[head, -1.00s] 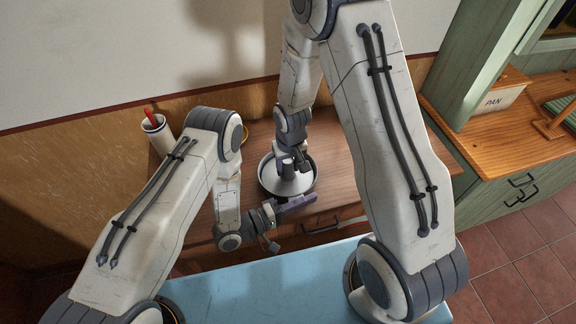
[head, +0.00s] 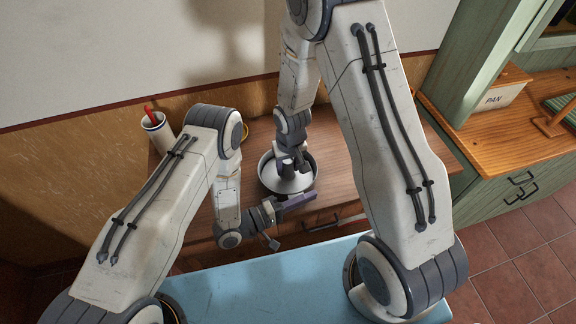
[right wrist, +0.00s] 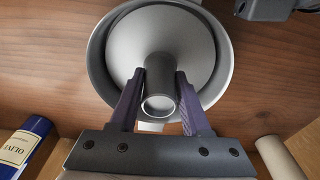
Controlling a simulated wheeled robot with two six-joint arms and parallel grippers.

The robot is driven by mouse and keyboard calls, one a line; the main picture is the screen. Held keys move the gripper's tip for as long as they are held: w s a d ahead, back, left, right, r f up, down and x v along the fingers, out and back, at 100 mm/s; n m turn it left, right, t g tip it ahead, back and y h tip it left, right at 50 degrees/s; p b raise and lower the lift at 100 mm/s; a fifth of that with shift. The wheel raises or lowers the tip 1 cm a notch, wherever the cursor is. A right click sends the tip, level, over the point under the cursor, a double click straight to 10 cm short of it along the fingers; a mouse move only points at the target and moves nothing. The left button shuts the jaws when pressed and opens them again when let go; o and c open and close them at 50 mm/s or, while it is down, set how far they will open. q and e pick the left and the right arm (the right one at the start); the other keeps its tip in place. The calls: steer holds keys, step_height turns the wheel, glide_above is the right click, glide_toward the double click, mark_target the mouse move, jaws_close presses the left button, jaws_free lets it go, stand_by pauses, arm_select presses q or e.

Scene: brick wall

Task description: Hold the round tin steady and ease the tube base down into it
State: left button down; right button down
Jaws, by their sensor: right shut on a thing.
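The round grey tin (head: 263,180) stands on the brown wooden top; its rim also shows in the right wrist view (right wrist: 98,62). A pale round base (right wrist: 127,45) with a dark upright tube (right wrist: 158,76) lies within the rim outline. I cannot tell whether it sits fully down. My right gripper (right wrist: 160,88) is shut on the tube from above; in the head view it (head: 291,166) is over the tin. My left gripper (head: 297,204) is at the tin's front side, near the rim. Its finger gap and any contact with the tin are unclear.
A white cup (head: 157,130) with a red item stands at the back left. A blue labelled bottle (right wrist: 22,145) and a beige cylinder (right wrist: 283,158) show in the right wrist view. A PAN box (head: 496,99) is on the right cabinet. Wood right of the tin is clear.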

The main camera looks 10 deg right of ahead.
steer(key=shift+f, duration=0.15)
steer(key=shift+f, duration=0.4)
steer(key=shift+f, duration=0.1)
stand_by(0.9)
stand_by(0.5)
steer(key=shift+c, duration=1.4)
jaws_free()
step_height(320, 180, up, 12)
steer(key=s, duration=0.1)
steer(key=shift+s, duration=0.25)
